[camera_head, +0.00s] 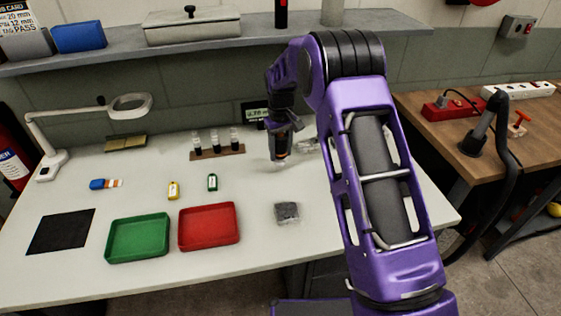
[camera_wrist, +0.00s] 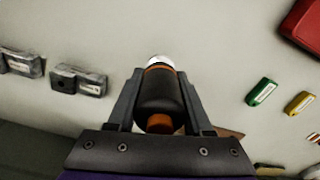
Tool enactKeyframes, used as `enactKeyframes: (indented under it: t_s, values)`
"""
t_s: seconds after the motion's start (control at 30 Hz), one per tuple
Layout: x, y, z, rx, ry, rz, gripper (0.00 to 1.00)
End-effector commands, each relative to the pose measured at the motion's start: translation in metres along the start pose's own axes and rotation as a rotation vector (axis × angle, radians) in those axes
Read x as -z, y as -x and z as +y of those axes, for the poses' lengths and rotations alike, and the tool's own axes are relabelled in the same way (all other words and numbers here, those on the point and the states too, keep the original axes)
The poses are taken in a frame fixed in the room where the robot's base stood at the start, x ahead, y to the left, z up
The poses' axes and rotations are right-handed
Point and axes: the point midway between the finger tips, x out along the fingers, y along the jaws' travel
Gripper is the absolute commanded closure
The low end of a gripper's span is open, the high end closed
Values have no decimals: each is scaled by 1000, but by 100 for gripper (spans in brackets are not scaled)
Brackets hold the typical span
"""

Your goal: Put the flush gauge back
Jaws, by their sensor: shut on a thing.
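My gripper (camera_head: 282,128) is over the back middle of the white table, pointing down. In the wrist view my gripper (camera_wrist: 160,95) is shut on a black cylinder with orange bands and a bright silver tip, which I take to be the flush gauge (camera_wrist: 160,92). The flush gauge (camera_head: 281,147) also shows below the fingers in the head view, roughly upright. Its tip is close to the tabletop; I cannot tell whether it touches. A small display (camera_head: 254,113) stands behind, partly hidden by my arm.
A red tray (camera_head: 209,245), a green tray (camera_head: 137,258) and a grey piece (camera_head: 286,213) are in front. A magnifier lamp (camera_head: 50,165) stands left.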

Motion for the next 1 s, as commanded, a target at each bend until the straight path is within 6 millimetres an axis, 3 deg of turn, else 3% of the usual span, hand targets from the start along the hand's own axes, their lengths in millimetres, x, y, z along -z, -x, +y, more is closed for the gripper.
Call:
enactKeyframes:
  t_s: [0.3, 0.67, 0.7, 0.87, 1.0]
  values:
    - [0, -36, 0, 0, 0, 0, 100]
    - [0, -42, 0, 0, 0, 1, 100]
    - [0, -42, 0, 0, -1, 0, 48]
    - [0, -42, 0, 0, -1, 0, 19]
    - [0, -42, 0, 0, -1, 0, 19]
